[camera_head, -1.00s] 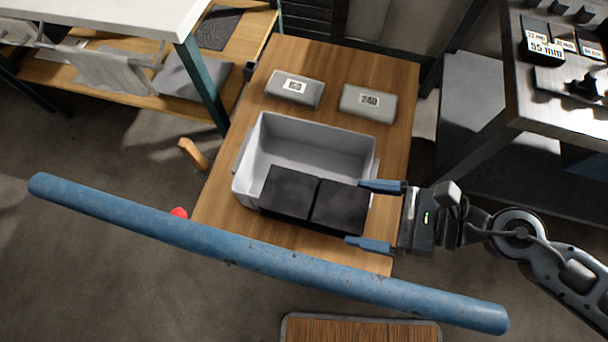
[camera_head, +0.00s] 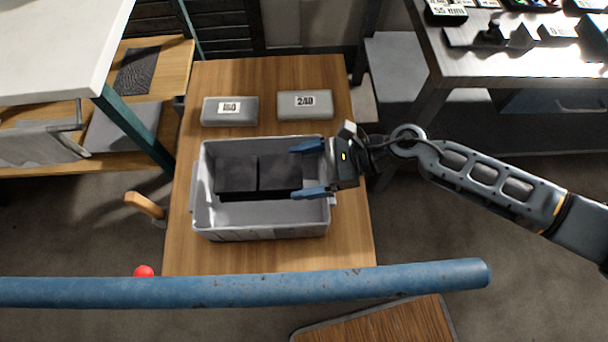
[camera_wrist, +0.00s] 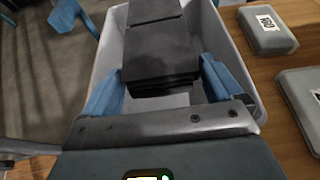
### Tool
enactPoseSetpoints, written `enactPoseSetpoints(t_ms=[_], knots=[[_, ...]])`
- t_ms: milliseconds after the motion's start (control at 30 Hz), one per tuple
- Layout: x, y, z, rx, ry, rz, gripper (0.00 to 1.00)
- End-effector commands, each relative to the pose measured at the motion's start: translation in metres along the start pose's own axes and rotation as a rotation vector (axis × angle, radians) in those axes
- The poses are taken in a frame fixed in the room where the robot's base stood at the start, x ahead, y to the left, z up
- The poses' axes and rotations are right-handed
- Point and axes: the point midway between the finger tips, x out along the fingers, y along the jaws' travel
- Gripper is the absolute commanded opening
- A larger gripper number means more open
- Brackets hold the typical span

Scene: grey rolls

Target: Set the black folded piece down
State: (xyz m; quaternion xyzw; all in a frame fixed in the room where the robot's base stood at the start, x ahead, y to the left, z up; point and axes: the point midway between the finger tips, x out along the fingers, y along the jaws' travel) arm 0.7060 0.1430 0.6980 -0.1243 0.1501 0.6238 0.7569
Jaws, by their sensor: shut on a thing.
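The black folded piece (camera_head: 237,174) shows as two flat dark panels side by side, over the opening of a grey bin. My gripper (camera_head: 309,174) comes in from the right, with its blue fingers on either side of the piece's right end, shut on it. In the wrist view the black piece (camera_wrist: 160,50) runs away from my gripper (camera_wrist: 160,88), and its near end shows stacked layers between the fingers. The grey bin (camera_head: 275,229) stands on the wooden table. I cannot tell whether the piece touches the bin's floor.
Two grey blocks, labelled 180 (camera_head: 230,111) and 240 (camera_head: 305,105), lie on the table (camera_head: 352,225) behind the bin. A long blue pipe (camera_head: 250,289) crosses in front. A metal bench (camera_head: 500,62) stands at the right, a white-topped table (camera_head: 60,45) at the left.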

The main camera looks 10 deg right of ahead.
Motion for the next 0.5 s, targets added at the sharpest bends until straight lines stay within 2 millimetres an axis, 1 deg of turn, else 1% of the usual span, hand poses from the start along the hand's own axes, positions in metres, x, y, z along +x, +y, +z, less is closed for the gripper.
enactPoseSetpoints(t_ms=[100,200,500], knots=[[0.008,0.001,-0.017,0.005,-0.001,-0.001,0.58],[0.012,0.001,-0.027,0.004,-0.001,0.0,0.58],[0.013,0.002,-0.033,0.001,0.003,0.0,0.58]])
